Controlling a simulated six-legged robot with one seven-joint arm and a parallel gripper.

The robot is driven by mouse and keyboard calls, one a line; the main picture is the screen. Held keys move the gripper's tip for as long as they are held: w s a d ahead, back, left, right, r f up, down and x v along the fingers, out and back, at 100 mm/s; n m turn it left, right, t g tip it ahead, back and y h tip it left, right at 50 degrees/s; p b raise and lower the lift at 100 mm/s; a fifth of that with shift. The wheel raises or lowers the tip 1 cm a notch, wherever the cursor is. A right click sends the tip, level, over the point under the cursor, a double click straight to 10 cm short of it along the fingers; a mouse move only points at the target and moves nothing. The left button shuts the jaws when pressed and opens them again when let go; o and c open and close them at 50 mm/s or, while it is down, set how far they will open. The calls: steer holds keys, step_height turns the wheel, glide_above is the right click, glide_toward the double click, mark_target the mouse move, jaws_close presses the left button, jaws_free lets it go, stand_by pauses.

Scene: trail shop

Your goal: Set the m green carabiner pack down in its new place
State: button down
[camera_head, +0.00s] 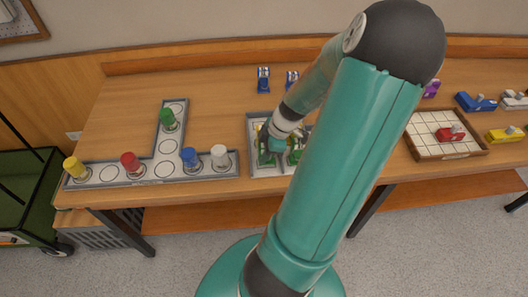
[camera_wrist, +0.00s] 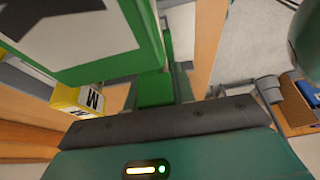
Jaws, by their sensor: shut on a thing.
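My gripper (camera_head: 278,146) is low over a grey-rimmed tray (camera_head: 251,166) at the middle of the counter. It is shut on the green carabiner pack (camera_wrist: 80,70), whose green-edged face with a dark shape fills the upper left of the wrist view. Green pieces show on both sides of the gripper in the head view; I cannot tell which is the held pack. A yellow pack with an M on it (camera_wrist: 80,100) is close by the held pack in the wrist view. My gripper and arm hide part of the tray, and I cannot tell whether the held pack touches it.
A board with circles (camera_head: 112,174) on the left holds several coloured capped containers. Two blue packs stand behind the tray, one at the left (camera_head: 263,79).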

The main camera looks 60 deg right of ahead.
steer(key=shift+a+f, duration=0.1)
steer(key=shift+f, duration=0.5)
steer(key=c, duration=1.2)
jaws_free()
steer(key=shift+s+a+f, duration=0.1)
steer(key=shift+o, duration=0.2)
steer(key=shift+r, duration=0.35)
steer(key=v, duration=1.2)
steer(key=shift+d+r, duration=0.2)
steer(key=shift+r, duration=0.15)
